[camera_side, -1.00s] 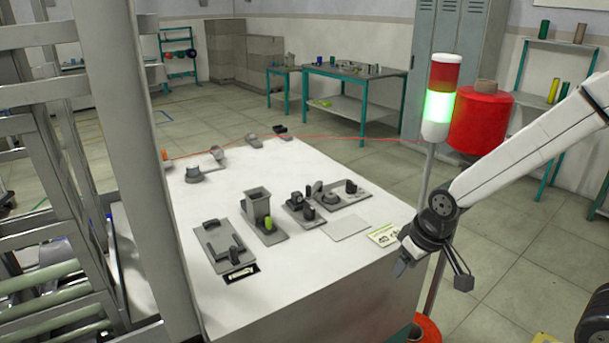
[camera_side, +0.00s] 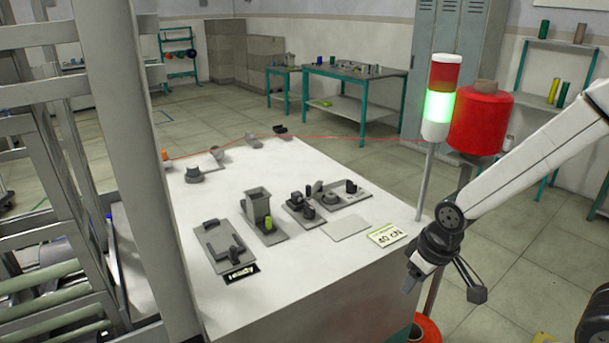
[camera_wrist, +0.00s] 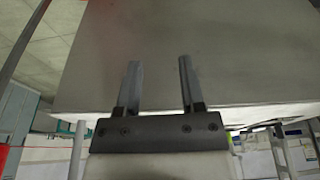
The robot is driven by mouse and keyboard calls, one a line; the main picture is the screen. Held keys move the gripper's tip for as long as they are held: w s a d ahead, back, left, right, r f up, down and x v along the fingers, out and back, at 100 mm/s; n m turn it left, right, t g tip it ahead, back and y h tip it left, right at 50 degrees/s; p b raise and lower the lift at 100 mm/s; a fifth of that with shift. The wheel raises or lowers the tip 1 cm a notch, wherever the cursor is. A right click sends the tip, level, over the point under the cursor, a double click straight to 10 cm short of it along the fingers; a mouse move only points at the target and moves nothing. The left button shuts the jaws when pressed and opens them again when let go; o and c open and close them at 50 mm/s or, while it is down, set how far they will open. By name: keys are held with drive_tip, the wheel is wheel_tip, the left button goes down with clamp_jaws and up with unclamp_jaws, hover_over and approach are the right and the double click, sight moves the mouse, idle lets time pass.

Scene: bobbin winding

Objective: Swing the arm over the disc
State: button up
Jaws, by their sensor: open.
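My gripper (camera_side: 411,280) hangs off the front right corner of the white table in the side view, apart from the fixtures on it. In the wrist view its two fingers (camera_wrist: 158,84) stand apart with nothing between them. A round grey piece (camera_side: 193,175) sits at the table's left rear. Another small round grey part (camera_side: 318,187) is on the plate with dark posts. I cannot tell which of these is the disc. Neither can be made out in the wrist view.
The white table (camera_side: 330,275) carries a grey hopper (camera_side: 257,203), a tray marked ready (camera_side: 213,240), and a flat plate (camera_side: 346,227). A light pole (camera_side: 439,105) and a red spool (camera_side: 480,125) stand close to my arm.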

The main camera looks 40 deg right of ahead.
sight(309, 185)
drive_tip(key=shift+c, duration=0.2)
drive_tip(key=w+r+m, duration=0.2)
drive_tip(key=w, duration=0.3)
drive_tip(key=w+r+m, duration=0.2)
drive_tip(key=w+r, duration=0.1)
drive_tip(key=w, duration=0.2)
drive_tip(key=w+r+m, duration=0.2)
drive_tip(key=w, duration=0.3)
drive_tip(key=shift+a+r+g, duration=0.25)
drive_tip(key=shift+r+g, duration=0.15)
drive_tip(key=shift+w+a+r+m+g, duration=0.3)
drive_tip(key=shift+w+r+m, duration=0.9)
drive_tip(key=shift+w+m, duration=1.05)
drive_tip(key=shift+w+a+r+m+g, duration=0.15)
drive_tip(key=shift+w+r+m+g, duration=0.15)
drive_tip(key=shift+w+r+m, duration=1.85)
drive_tip(key=shift+w+a+r+m+g, duration=0.3)
drive_tip(key=shift+w+m, duration=1.3)
drive_tip(key=shift+w, duration=1.55)
drive_tip(key=shift+d+f, duration=0.1)
drive_tip(key=shift+f, duration=0.1)
drive_tip(key=shift+f, duration=3.55)
clamp_jaws()
